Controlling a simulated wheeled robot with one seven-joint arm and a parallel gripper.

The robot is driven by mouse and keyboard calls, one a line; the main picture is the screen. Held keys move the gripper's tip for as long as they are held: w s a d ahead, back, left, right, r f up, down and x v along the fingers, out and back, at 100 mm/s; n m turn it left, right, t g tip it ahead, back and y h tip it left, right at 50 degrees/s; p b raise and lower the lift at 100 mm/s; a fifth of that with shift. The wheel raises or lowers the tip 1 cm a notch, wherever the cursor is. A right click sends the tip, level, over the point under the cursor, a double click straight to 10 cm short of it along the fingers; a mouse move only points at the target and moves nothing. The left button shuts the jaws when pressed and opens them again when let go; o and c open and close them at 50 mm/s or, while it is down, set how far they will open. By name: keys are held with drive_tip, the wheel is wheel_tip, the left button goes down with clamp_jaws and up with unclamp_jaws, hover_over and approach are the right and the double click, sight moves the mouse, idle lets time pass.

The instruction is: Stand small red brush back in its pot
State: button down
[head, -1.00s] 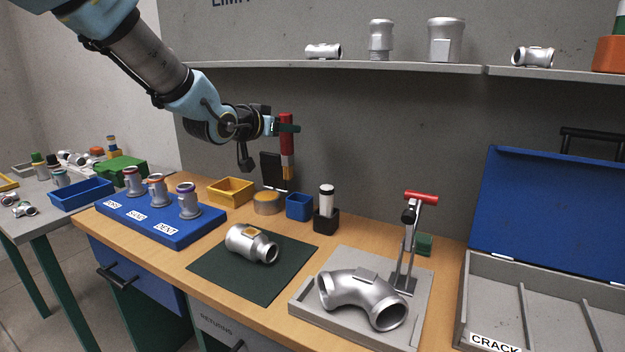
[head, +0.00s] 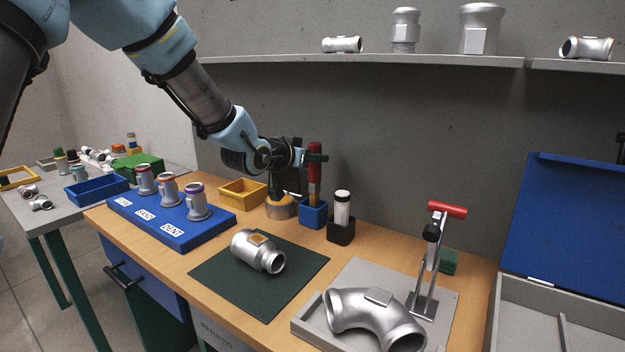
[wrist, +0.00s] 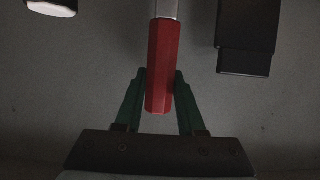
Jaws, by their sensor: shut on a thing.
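The small red brush (head: 315,165) is upright, red handle on top and a tan lower part below. My gripper (head: 316,158) is shut on its red handle. The brush's lower end is at the mouth of the blue pot (head: 313,215) on the bench; its tip is hidden by the pot wall, so it appears inside. In the wrist view the red handle (wrist: 162,70) sits between the two green fingers, with a grey metal part beyond it.
A round tan-topped tin (head: 281,208) and a yellow bin (head: 242,194) are to the left. A green mat (head: 225,277) with a silver casting lies in front. A shelf (head: 400,61) runs above.

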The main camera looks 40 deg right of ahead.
sight(311, 177)
drive_tip(key=shift+a+f, duration=0.1)
drive_tip(key=shift+f, duration=2.5)
drive_tip(key=c, duration=0.8)
unclamp_jaws()
drive_tip(key=shift+o, duration=1.4)
